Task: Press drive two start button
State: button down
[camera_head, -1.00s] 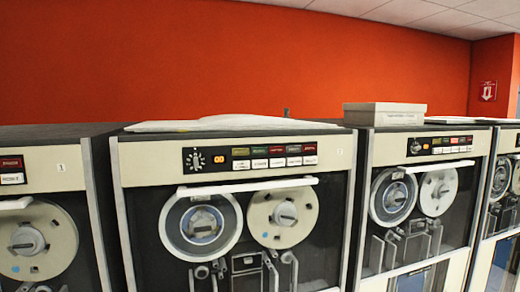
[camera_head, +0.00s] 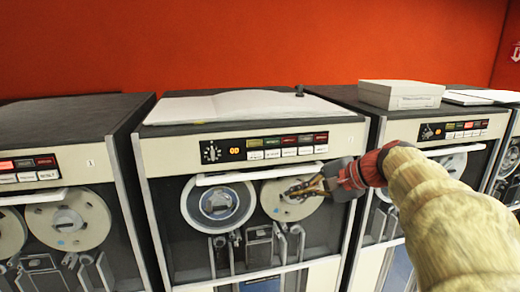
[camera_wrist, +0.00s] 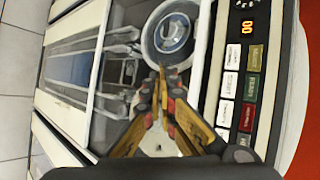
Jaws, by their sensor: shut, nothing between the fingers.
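The middle tape drive (camera_head: 165,160) has a control panel with a dial, an orange display and two rows of buttons. A white button in its lower row (camera_head: 272,153), with small lettering that looks like START, also shows in the wrist view (camera_wrist: 230,85). Which drive is number two I cannot read for sure. My gripper (camera_head: 290,192) is shut and empty, in front of the right tape reel, below the panel and apart from the buttons. In the wrist view its fingertips (camera_wrist: 162,68) meet near the left reel's edge, left of the button rows.
A white horizontal handle bar (camera_head: 258,174) runs between panel and reels. More tape drives stand to the left (camera_head: 60,185) and right (camera_head: 408,131). A white box (camera_head: 400,95) sits on top at the right. Space in front of the panel is clear.

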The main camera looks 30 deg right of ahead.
aim_at(276, 157)
notch_tip(276, 157, up, 6)
jog(key=w+a+m+t+y, duration=0.1)
jog(key=a, duration=0.1)
jog(key=shift+w+a, duration=0.2)
jog(key=shift+w, duration=0.2)
jog(key=shift+w+d+p, duration=0.4)
jog(key=shift+w+p, duration=0.1)
jog(key=shift+w, duration=0.9)
jog(key=shift+w+d+p, duration=0.45)
jog(key=shift+w, duration=1)
jog(key=shift+w+d+p, duration=0.4)
jog(key=shift+w+p, duration=0.1)
jog(key=shift+w, duration=0.9)
jog(key=shift+w+d, duration=0.1)
jog(key=shift+w, duration=0.3)
